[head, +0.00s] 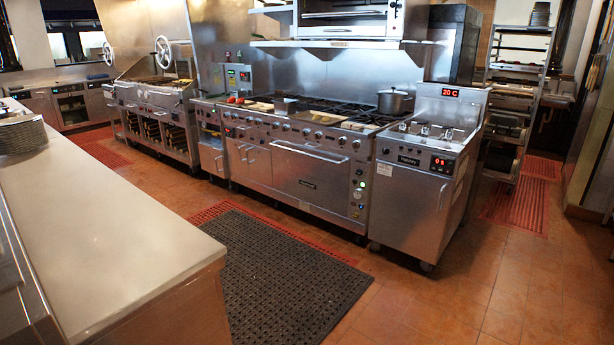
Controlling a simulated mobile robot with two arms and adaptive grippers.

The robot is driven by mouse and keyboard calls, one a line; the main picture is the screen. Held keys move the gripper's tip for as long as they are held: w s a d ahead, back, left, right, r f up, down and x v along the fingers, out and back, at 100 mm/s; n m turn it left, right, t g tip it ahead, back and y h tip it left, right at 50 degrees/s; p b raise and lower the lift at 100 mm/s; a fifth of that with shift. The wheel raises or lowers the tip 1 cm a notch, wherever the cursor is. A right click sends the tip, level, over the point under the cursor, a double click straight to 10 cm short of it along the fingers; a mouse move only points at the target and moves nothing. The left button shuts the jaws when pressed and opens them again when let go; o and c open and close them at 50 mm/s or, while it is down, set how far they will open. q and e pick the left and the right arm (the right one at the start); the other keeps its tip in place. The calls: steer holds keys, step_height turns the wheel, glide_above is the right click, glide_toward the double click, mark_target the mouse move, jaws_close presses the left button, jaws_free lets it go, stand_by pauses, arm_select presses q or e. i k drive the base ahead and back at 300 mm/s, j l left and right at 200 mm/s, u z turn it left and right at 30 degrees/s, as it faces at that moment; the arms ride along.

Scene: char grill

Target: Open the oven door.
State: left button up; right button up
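The oven door (305,183) is a wide stainless steel panel in the range, right of the middle of the head view. It looks shut. A long horizontal handle (310,153) runs along its top edge. A column of controls (357,190) with a green light sits just right of the door. The range has a row of knobs (320,136) above the door and a cooktop with a pot (393,101) on it. Neither of my grippers shows in the head view.
A fryer (418,170) stands right of the oven. A black mat (275,275) lies on the tiled floor before the range. A long counter (90,235) with stacked plates (22,135) fills the left foreground. Floor (460,290) at the right front is clear.

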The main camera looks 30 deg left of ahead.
mark_target(320, 178)
steer(key=i+j+u, duration=0.1)
steer(key=i, duration=0.25)
steer(key=i+j+u, duration=0.15)
steer(key=i, duration=0.15)
steer(key=i+u, duration=0.1)
steer(key=i, duration=0.7)
steer(key=i+l, duration=0.1)
steer(key=i, duration=0.75)
steer(key=i+j+u, duration=0.2)
steer(key=u, duration=0.3)
steer(key=i+u, duration=0.75)
steer(key=u, duration=0.2)
steer(key=i+l+u, duration=0.1)
steer(key=i+u, duration=0.2)
steer(key=u, duration=0.2)
steer(key=i+j, duration=0.15)
steer(key=i, duration=0.5)
steer(key=i+j, duration=0.15)
steer(key=i, duration=0.55)
steer(key=j+u, duration=0.05)
